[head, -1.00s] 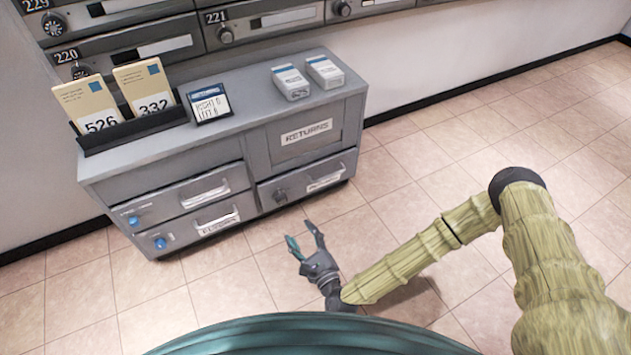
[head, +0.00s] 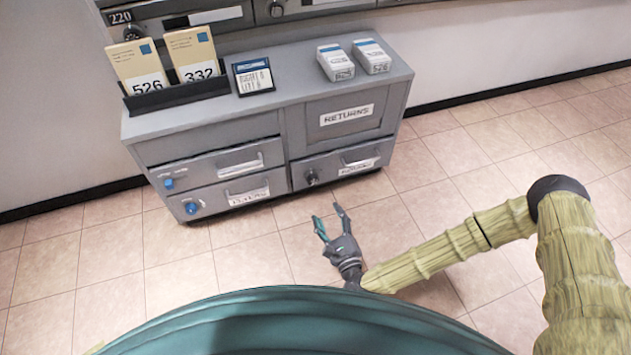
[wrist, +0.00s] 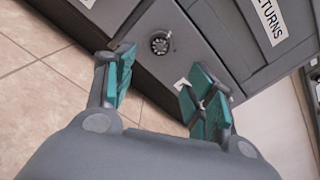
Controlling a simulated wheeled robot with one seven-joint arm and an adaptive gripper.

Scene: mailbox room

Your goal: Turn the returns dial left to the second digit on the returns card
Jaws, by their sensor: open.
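The returns dial (head: 311,178) is a dark round knob on the lower right drawer of the grey cabinet. It also shows in the wrist view (wrist: 160,43), ahead of and between my fingers. The returns card (head: 253,76) is a small dark-framed card standing on the cabinet top; its writing is too small to read surely. My gripper (head: 331,222) is open and empty, in front of the cabinet and below the dial. In the wrist view my gripper (wrist: 160,88) has its teal finger pads wide apart, not touching the dial.
The grey cabinet (head: 210,122) has a RETURNS panel (head: 346,116) above the dial's drawer. Blue knobs (head: 191,208) mark the left drawers. A rack (head: 176,96) holds envelopes marked 526 and 332. Two small boxes (head: 336,63) stand at the top right. The tiled floor is clear.

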